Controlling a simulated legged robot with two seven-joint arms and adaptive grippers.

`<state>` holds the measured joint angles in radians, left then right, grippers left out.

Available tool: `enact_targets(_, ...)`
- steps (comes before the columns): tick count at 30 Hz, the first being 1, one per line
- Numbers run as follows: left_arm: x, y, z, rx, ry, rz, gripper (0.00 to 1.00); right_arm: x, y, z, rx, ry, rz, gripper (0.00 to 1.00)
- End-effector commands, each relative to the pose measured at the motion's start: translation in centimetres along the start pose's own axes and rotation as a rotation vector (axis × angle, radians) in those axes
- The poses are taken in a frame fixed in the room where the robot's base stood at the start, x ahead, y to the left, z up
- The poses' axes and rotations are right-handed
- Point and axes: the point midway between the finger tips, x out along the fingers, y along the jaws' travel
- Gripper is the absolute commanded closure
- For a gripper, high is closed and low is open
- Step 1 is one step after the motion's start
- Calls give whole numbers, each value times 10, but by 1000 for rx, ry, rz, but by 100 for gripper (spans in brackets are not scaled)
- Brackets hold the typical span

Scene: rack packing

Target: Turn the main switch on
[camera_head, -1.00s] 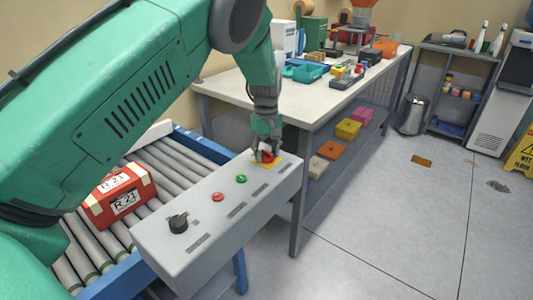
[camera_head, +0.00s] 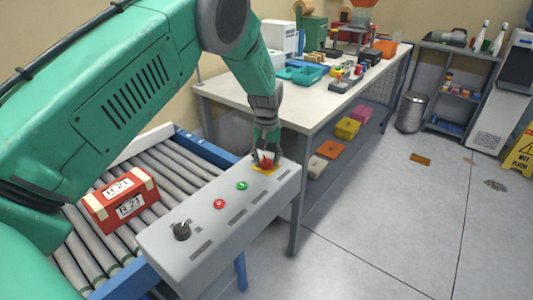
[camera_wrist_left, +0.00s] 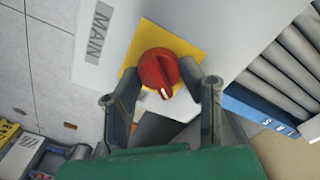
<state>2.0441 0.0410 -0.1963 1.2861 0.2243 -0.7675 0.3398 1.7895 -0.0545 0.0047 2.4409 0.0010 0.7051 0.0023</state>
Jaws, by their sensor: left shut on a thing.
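The main switch (camera_head: 266,160) is a red rotary knob on a yellow plate at the far right end of the grey control panel (camera_head: 205,262). In the left wrist view the red knob (camera_wrist_left: 158,70) shows close up, with a white mark on its handle pointing toward the gripper. A "MAIN" label (camera_wrist_left: 100,33) lies beside the yellow plate. My left gripper (camera_head: 265,155) is down at the knob, with one finger on each side of it, shut on it. Its fingers also show in the left wrist view (camera_wrist_left: 161,76). My right gripper is not in view.
The panel also carries a green button (camera_head: 242,185), a red button (camera_head: 219,204) and a black knob (camera_head: 181,231). A red box (camera_head: 122,199) sits on the roller conveyor (camera_head: 187,160) behind the panel. A white workbench (camera_head: 225,91) stands beyond.

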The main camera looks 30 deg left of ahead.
Motion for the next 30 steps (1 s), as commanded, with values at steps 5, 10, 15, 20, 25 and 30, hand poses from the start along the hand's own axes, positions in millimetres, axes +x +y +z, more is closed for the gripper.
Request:
enact_targets(5,4,-1,8,169,-23,-3,94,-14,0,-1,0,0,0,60)
enact_targets(10,5,-1,8,331,-23,-1,94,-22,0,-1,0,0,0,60)
enact_targets(15,5,-1,8,493,-24,-1,94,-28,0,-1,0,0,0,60)
enact_targets(20,5,-1,8,645,-24,1,94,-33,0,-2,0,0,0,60)
enact_targets(25,6,-2,8,795,-24,2,94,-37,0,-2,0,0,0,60)
enact_targets(30,6,-3,8,923,-24,2,94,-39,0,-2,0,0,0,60)
